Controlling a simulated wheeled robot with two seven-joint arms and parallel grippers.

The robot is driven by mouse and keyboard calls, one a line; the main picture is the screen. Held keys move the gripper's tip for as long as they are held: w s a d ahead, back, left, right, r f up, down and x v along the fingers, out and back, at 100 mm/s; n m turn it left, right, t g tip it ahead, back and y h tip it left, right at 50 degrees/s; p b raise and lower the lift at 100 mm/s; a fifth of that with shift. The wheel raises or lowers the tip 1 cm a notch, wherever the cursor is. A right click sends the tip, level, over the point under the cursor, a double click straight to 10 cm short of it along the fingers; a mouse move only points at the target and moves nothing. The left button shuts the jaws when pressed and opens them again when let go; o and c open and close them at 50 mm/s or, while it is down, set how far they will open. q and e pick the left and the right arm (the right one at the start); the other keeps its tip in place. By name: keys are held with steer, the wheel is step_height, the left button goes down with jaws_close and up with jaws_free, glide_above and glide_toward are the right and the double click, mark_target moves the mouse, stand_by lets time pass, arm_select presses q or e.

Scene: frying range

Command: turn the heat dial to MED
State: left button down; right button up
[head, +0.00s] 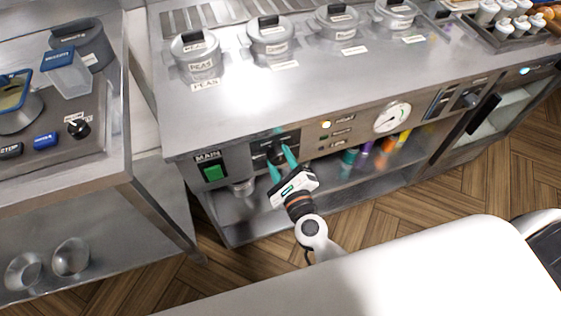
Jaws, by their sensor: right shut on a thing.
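The heat dial (277,155) is a dark knob on a black plate in the front panel of the steel range, right of the green MAIN switch (214,172). My right gripper (281,158) reaches up to the panel with its teal fingers on either side of the dial, shut on it. The dial is partly hidden by the fingers, and its setting and the plate's lettering are too small to read. My left gripper is not in the head view.
A round gauge (392,117) and small indicator lights (327,125) are on the panel to the right. Several lidded pots, one labelled PEAS (197,56), stand on the steel top. A left counter (62,160) holds a scale. Bottles stand on the shelf below.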

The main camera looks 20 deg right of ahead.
steer(key=m+b, duration=0.1)
steer(key=m, duration=0.4)
steer(key=shift+f, duration=0.1)
steer(key=shift+m, duration=0.4)
steer(key=o, duration=1)
